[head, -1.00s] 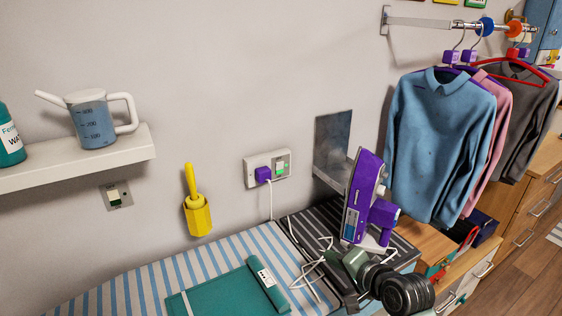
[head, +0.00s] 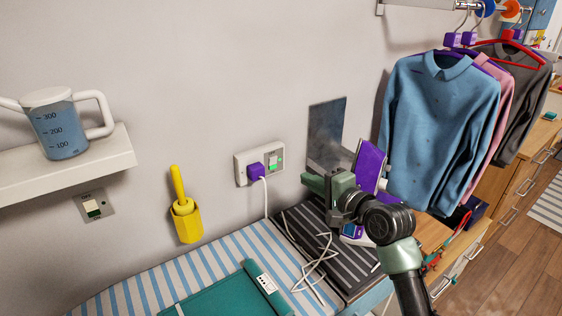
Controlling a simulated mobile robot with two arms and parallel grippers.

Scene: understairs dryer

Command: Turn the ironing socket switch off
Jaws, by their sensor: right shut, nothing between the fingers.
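The ironing socket (head: 259,162) is a white double plate on the wall above the ironing board. A purple plug (head: 256,171) with a white cord sits in its left side. Its switch (head: 273,163) at the right shows green. My right gripper (head: 308,182) is shut and empty, to the right of the socket and a little below it in the picture, apart from it. The purple iron (head: 367,166) stands upright behind my right arm, which hides much of it. My left gripper is not in view.
A metal plate (head: 326,128) stands out at the wall right of the socket. A yellow holder (head: 186,222) hangs left, near another wall switch (head: 92,206). Clothes (head: 437,125) hang at right.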

